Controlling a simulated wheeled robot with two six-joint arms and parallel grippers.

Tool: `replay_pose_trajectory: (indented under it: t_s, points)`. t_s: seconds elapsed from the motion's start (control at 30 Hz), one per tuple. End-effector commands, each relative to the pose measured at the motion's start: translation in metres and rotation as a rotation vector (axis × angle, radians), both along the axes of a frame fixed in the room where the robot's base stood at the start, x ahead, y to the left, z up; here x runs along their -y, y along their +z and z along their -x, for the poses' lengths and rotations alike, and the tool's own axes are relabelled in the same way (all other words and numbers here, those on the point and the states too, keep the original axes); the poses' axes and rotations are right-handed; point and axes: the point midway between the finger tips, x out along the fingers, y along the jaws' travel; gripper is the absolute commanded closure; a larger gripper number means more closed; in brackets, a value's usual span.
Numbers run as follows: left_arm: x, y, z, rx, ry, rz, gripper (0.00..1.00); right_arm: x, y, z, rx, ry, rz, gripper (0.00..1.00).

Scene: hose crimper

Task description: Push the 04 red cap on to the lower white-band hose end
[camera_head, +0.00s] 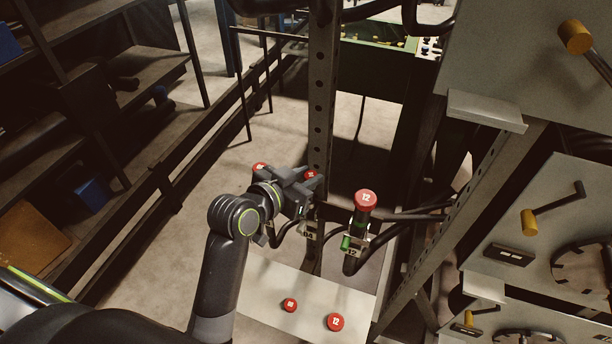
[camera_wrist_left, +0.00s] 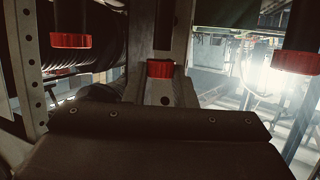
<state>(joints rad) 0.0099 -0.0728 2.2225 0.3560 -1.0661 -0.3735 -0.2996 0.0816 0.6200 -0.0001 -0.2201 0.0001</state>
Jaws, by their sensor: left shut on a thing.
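My left gripper (camera_head: 306,183) is shut on a small red cap (camera_head: 311,173) beside the perforated upright post. The cap's number is too small to read. In the wrist view the red cap (camera_wrist_left: 160,69) shows at the centre, just beyond the gripper body. A tag marked 04 (camera_head: 307,234) sits below the gripper, by the post. A dark hose (camera_head: 277,237) curves up below the gripper. Its end and any white band are hidden by the gripper, so I cannot tell whether the cap touches it. My right gripper is not in view.
A red cap marked 12 (camera_head: 366,199) tops a green-banded hose to the right. Another red cap (camera_head: 260,167) shows behind my wrist. Two loose caps, one (camera_head: 289,305) and one marked 12 (camera_head: 335,322), lie on the pale tray (camera_head: 262,298). The perforated post (camera_head: 322,110) stands close by.

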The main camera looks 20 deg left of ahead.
Motion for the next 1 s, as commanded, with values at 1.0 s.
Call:
replay_pose_trajectory:
  t_s: [1.0]
  points:
    - [0.0, -0.025, 0.001, -0.005, 0.0, 0.0, 0.68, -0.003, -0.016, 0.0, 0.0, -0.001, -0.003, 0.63]
